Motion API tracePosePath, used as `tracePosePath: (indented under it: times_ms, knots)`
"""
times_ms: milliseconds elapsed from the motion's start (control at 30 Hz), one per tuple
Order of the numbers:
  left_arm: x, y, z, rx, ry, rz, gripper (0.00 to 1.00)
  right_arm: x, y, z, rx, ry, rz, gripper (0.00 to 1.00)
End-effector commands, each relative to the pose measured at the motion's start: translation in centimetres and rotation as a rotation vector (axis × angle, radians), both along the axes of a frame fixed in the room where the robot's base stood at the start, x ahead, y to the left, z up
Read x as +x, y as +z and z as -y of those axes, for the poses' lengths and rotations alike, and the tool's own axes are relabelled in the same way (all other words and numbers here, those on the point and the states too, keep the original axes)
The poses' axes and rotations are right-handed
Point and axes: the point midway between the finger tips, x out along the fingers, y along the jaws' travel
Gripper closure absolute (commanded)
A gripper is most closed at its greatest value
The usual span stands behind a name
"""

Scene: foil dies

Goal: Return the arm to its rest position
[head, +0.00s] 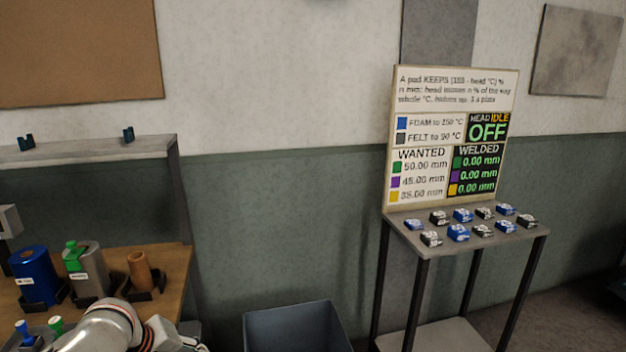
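A white, rounded arm link of mine (105,328) with an orange-edged ring shows at the lower left, in front of the wooden bench. It runs out of the picture at the bottom edge. No fingertips show on it, so I cannot see whether a gripper is open or holds anything. No other arm of mine is in view.
The wooden bench (178,268) holds a blue cylinder (35,276), a grey block with a green top (88,270) and a brown cylinder (140,270). A grey bin (295,330) stands right of it. A stand (412,236) with several blue and dark pads and a sign (455,90) is farther right.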

Motion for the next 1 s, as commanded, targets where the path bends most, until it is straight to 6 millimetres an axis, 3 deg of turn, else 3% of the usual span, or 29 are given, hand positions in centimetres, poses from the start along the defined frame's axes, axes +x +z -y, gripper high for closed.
tracePosePath:
  times_ms: [33, 200, 400, 700, 900, 1000]
  knots:
    - [-0.8, -2.1, 1.6, -0.085, 0.083, -0.017, 0.58, 0.0, 0.0, 0.0, 0.001, -0.001, -0.001, 0.67]
    - [-2.9, -7.4, 5.3, -0.383, 0.421, -0.048, 0.58, -0.3, -0.2, 0.0, 0.001, -0.001, -0.005, 0.67]
    - [-6.7, -12.7, 7.5, -0.712, 0.824, -0.094, 0.58, -0.3, -0.2, -0.2, 0.005, -0.005, -0.006, 0.67]
    - [-15.8, -18.8, 6.9, -1.127, 1.375, -0.133, 0.58, -0.4, -0.2, -0.2, 0.008, -0.007, -0.008, 0.67]
    - [-20.8, -20.5, 5.9, -1.285, 1.577, -0.133, 0.58, -0.4, -0.2, -0.2, 0.006, -0.006, -0.008, 0.67]
    - [-21.9, -20.7, 5.6, -1.321, 1.616, -0.132, 0.58, -0.4, -0.2, -0.1, 0.004, -0.004, -0.008, 0.67]
